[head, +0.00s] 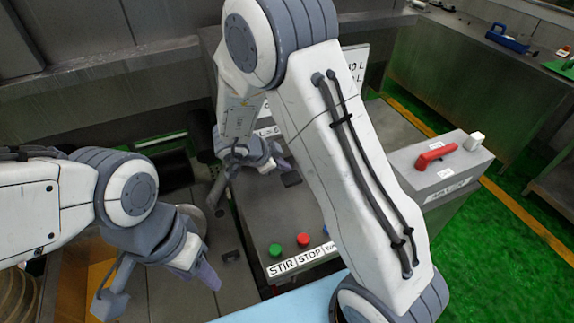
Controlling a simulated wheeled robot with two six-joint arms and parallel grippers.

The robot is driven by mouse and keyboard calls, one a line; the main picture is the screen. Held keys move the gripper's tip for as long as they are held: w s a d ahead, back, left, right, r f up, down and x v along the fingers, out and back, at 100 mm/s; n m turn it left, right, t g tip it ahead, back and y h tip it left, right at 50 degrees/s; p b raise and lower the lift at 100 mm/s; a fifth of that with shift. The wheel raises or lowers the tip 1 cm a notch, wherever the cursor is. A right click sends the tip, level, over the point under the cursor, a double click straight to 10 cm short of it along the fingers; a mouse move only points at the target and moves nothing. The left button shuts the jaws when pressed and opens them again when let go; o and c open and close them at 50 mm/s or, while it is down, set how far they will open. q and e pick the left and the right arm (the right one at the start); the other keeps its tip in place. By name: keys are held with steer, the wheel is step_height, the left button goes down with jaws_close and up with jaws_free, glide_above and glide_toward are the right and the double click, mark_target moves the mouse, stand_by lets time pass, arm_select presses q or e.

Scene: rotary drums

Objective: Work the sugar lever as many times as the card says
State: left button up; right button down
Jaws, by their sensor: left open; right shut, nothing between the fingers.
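A white card (357,72) stands at the back, mostly hidden behind my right arm; only "10 L" and "L" endings show. A red lever (435,155) sits on a grey box (462,165) at the right. The label on the box front is too small to read, so I cannot tell whether this is the sugar lever. My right gripper (248,178) is shut and empty over the grey console (255,215), left of the red lever and well apart from it. My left gripper (157,288) is open and empty at the lower left.
Green and red buttons (302,240) marked STIR and STOP stand at the console's front. A white knob (474,141) is beside the red lever. My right arm hides much of the middle. Green floor lies at the right, with a bench (455,60) behind.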

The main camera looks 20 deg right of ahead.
steer(key=shift+s+f+b, duration=0.25)
steer(key=shift+f+b, duration=0.2)
steer(key=shift+f, duration=0.35)
steer(key=shift+s+f+b, duration=0.25)
steer(key=shift+f+b, duration=0.2)
steer(key=shift+f, duration=0.3)
stand_by(1.2)
steer(key=r+p, duration=0.3)
steer(key=p, duration=0.1)
steer(key=r+p, duration=0.2)
steer(key=p, duration=0.1)
steer(key=shift+w+d+r, duration=0.2)
steer(key=shift+w+r, duration=0.1)
steer(key=shift+w, duration=0.1)
steer(key=shift+r+p, duration=0.45)
steer(key=shift+w+a, duration=0.1)
steer(key=shift+w, duration=0.05)
step_height(320, 180, up, 5)
steer(key=p, duration=0.6)
glide_above(284, 175)
steer(key=w, duration=0.3)
steer(key=shift+s+d+f, duration=0.1)
steer(key=shift+s+d, duration=0.1)
steer(key=shift+w, duration=0.1)
stand_by(1.9)
